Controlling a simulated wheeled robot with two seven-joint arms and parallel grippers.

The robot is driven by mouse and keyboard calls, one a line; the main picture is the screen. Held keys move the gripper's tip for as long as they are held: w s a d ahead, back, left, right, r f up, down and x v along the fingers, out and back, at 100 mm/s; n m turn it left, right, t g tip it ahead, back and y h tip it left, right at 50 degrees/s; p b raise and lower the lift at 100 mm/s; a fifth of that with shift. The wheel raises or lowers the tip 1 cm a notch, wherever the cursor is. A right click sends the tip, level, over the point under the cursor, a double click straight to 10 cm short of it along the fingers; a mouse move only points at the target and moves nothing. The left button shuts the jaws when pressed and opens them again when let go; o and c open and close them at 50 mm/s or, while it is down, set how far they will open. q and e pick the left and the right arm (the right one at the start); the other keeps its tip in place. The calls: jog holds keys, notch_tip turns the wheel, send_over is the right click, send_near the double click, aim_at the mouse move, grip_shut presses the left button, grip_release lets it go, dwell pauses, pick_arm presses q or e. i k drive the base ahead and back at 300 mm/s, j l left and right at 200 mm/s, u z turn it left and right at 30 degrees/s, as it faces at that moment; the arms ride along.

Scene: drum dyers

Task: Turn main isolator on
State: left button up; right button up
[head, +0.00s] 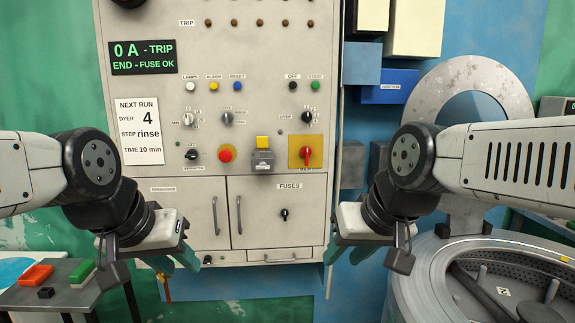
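The main isolator is a red rotary handle (307,153) on a yellow plate (294,160), at the lower right of the grey control panel (260,100) in the head view. Its handle looks about upright; the small label beneath is only partly readable. My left gripper (172,260) hangs low in front of the panel's lower left, with teal fingertips apart and nothing between them. My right gripper (345,254) hangs below and to the right of the isolator, off the panel's lower right edge. It looks open and empty. Neither gripper touches the panel.
Near the isolator are a yellow block on a grey fitting (262,155), a red button (225,154) and several knobs. Cabinet doors (263,212) lie below. A display (143,57) reads 0 A - TRIP. A drum machine (470,280) stands right, a small table (50,296) left.

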aim_at(305, 152)
jog(key=i+j+z, duration=0.35)
jog(key=i, duration=0.2)
jog(key=i+j+z, duration=0.4)
jog(key=k+l+u, duration=0.15)
jog(key=k+l, duration=0.15)
